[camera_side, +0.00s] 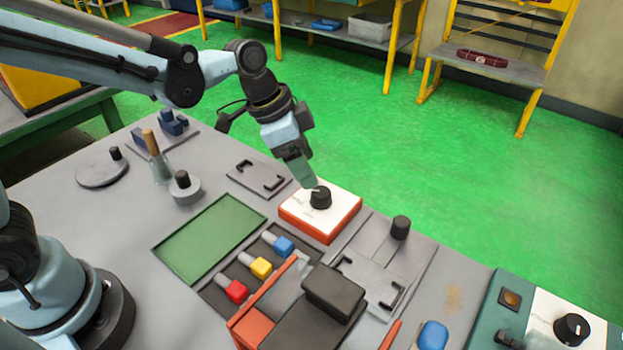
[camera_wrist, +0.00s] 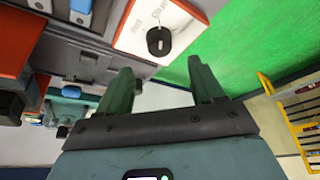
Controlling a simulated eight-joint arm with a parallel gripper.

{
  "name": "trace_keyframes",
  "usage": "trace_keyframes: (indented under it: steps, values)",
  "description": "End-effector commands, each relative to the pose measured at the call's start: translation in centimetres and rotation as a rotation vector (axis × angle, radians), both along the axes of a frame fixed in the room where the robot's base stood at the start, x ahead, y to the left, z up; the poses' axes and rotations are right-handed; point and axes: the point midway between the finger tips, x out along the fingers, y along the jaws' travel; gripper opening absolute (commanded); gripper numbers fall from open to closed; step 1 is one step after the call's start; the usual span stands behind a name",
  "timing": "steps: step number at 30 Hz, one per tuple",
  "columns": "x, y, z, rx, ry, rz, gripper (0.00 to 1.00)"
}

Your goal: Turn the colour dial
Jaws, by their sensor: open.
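A black dial knob (camera_side: 320,197) with a pale pointer mark stands on a white-topped red box (camera_side: 345,222) on the bench. My gripper (camera_side: 303,178) is just above and left of this knob in the side view, pointing down, with no contact that I can make out. In the wrist view my gripper (camera_wrist: 160,78) shows two green fingers spread apart with nothing between them. The knob (camera_wrist: 160,42) lies just beyond the fingertips there.
A green tray (camera_side: 210,237) and red, yellow (camera_side: 261,267) and blue plugs lie left of and in front of the box. A dark block (camera_side: 333,291) stands in front. A grey plate with a black post (camera_side: 400,228) is on the right. Green floor lies beyond the bench.

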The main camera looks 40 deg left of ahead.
Motion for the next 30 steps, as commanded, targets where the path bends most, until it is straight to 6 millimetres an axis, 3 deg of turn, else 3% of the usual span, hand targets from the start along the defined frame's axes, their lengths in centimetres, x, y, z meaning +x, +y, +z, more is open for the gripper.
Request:
trace_keyframes:
  steps: [12,27,30]
  values:
    - [1.5,-1.6,-5.2,-0.001,0.000,0.001,0.67]
    - [1.8,-1.9,-6.3,0.000,0.000,0.002,0.67]
    - [1.8,-1.9,-6.3,0.000,0.000,0.002,0.55]
